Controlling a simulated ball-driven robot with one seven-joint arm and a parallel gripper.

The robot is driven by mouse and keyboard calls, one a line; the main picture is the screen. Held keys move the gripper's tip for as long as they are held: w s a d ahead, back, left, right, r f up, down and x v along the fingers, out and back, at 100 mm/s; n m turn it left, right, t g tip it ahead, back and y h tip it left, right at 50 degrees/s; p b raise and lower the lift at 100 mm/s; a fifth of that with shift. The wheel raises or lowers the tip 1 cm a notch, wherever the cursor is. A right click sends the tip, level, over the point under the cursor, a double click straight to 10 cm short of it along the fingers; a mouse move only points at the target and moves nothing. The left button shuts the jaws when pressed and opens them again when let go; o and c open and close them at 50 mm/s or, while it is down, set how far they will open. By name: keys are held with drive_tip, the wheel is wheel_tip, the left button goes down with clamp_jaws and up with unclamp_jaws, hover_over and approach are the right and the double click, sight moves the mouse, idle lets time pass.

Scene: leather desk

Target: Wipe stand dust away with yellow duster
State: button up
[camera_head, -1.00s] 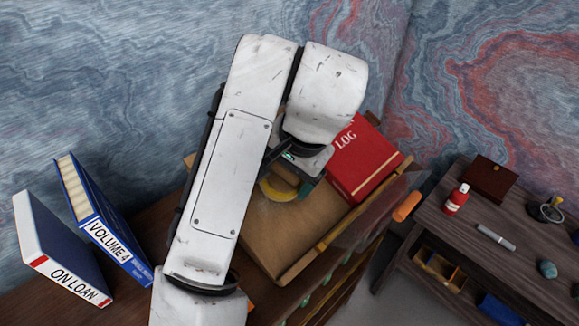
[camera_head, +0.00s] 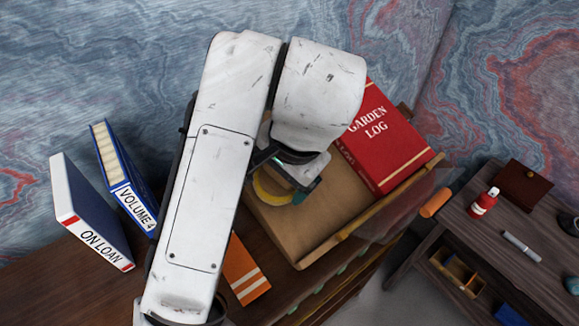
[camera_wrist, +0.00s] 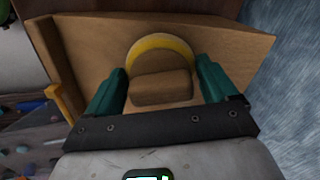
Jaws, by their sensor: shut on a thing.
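The yellow duster (camera_head: 270,190) lies at the wooden stand's sloping board (camera_head: 315,225), on its left part in the head view. In the wrist view the duster shows a yellow curved rim (camera_wrist: 160,42) and a brown block handle (camera_wrist: 161,88). My gripper (camera_wrist: 160,75) has its teal fingers on both sides of that handle and is shut on it. In the head view my arm hides much of my gripper (camera_head: 296,188) and the board's left edge. I cannot clearly make out dust on the bare board.
A red Garden Log book (camera_head: 385,140) lies on the stand, right of the duster. A ledge (camera_head: 365,212) runs along its lower right edge. Blue binders (camera_head: 90,212) stand left. An orange book (camera_head: 245,270) lies below. A side table (camera_head: 490,235) with small items stands right.

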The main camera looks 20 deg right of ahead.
drive_tip(key=shift+s+a, duration=0.15)
drive_tip(key=shift+a, duration=0.15)
drive_tip(key=shift+f, duration=0.1)
drive_tip(key=shift+w+d+f+p, duration=0.1)
drive_tip(key=shift+w+d+p, duration=0.1)
drive_tip(key=shift+d, duration=0.45)
drive_tip(key=shift+w+d+f+p, duration=0.1)
drive_tip(key=shift+w+d+p, duration=0.15)
drive_tip(key=shift+d, duration=0.4)
drive_tip(key=shift+w+d+p, duration=0.15)
drive_tip(key=shift+w+d, duration=0.05)
drive_tip(key=shift+d, duration=0.45)
drive_tip(key=shift+w+d+p, duration=0.3)
drive_tip(key=shift+d+p, duration=0.05)
drive_tip(key=shift+d, duration=0.6)
drive_tip(key=shift+w+d+p, duration=0.25)
drive_tip(key=shift+d+p, duration=0.1)
drive_tip(key=shift+d, duration=0.55)
drive_tip(key=shift+w+d+r, duration=0.1)
drive_tip(key=shift+w+d, duration=0.2)
drive_tip(key=shift+d, duration=0.55)
drive_tip(key=shift+w+d+r, duration=0.1)
drive_tip(key=shift+w+d, duration=0.2)
drive_tip(key=shift+d, duration=0.55)
drive_tip(key=shift+r, duration=0.1)
